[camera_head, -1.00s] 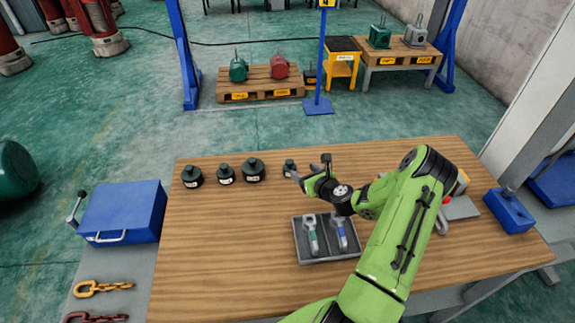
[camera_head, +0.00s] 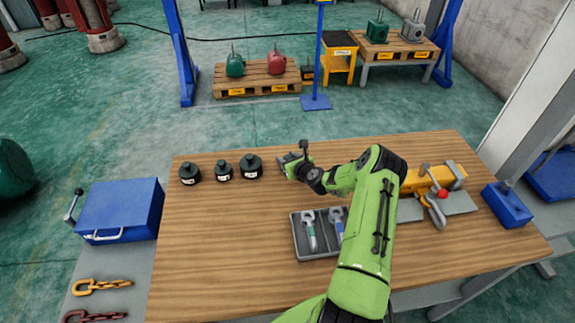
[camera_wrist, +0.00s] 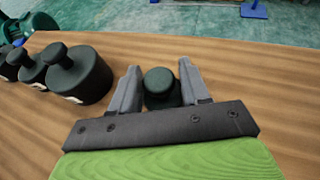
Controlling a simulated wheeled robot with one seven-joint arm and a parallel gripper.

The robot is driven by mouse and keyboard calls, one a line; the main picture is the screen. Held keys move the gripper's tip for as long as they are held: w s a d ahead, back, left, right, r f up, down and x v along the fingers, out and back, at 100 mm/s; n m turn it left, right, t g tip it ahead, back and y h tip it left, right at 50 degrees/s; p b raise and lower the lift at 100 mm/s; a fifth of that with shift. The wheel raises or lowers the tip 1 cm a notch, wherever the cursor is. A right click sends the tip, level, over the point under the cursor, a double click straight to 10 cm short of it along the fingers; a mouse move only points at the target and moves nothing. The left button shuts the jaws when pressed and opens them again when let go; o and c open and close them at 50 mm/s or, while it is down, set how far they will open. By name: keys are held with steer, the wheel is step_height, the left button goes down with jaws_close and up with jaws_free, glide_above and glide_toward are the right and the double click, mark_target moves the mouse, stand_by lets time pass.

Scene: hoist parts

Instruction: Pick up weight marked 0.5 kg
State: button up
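A small dark weight with a round knob (camera_wrist: 160,84) stands on the table between the two grey fingers of my gripper (camera_wrist: 161,72) in the wrist view. The fingers are apart, one on each side of it, and I cannot make out a clear grip. No marking on it is visible. In the head view my gripper (camera_head: 292,162) is low over the table's far side and hides this weight. Three larger dark weights, left (camera_head: 190,174), middle (camera_head: 223,171) and right (camera_head: 251,167), stand in a row to its left. Their pale labels are too small to read.
A yellow device (camera_head: 432,177) and a blue block (camera_head: 507,205) are at the right. A blue case (camera_head: 120,210) and chains (camera_head: 100,286) lie on the left.

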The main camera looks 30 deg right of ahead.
steer(key=shift+s+f, duration=0.1)
jaws_close()
